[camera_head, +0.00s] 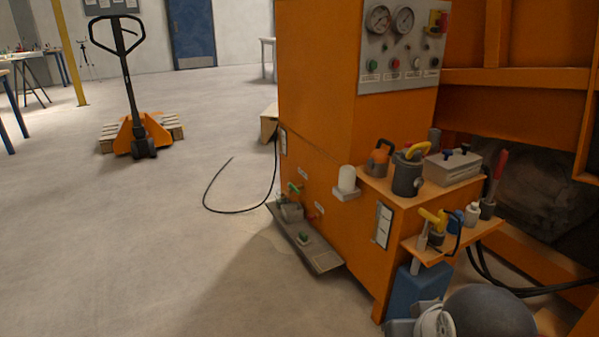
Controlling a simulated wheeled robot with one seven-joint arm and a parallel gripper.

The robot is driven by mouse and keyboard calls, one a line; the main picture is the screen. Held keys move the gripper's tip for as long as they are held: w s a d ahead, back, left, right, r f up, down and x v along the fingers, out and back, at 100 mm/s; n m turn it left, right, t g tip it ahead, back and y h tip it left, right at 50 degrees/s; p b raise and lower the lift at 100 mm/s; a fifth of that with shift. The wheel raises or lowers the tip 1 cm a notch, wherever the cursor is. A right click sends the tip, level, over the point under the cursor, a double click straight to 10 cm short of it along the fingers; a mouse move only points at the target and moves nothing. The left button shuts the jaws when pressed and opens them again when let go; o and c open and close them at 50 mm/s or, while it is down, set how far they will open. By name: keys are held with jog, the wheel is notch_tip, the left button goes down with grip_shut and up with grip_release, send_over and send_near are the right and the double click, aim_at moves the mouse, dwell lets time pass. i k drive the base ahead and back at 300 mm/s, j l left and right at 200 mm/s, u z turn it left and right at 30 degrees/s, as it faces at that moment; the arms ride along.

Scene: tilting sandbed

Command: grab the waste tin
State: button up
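No label marks the waste tin, and I cannot tell for certain which container it is. A dark grey can with a yellow handle (407,180) stands upright on the upper orange ledge of the machine. A blue bin (405,292) stands low beside the machine, partly hidden by my arm. Parts of my arm (490,312) show at the bottom right edge, below the lower shelf. My gripper's fingers are not visible.
A grey box (453,167) stands right of the can. The lower shelf (434,257) holds several bottles and tools. A white cup (347,179) sits on a side bracket. A cable (225,209) and a grey floor plate (318,255) lie left of the machine.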

aim_at(292, 213)
jog(key=i+j+z, duration=0.1)
jog(key=i+j, duration=0.45)
jog(key=i, duration=0.3)
jog(key=i+j, duration=0.65)
jog(key=i, duration=0.15)
jog(key=i+j+z, duration=0.15)
jog(key=i+j, duration=0.5)
jog(key=i, duration=0.2)
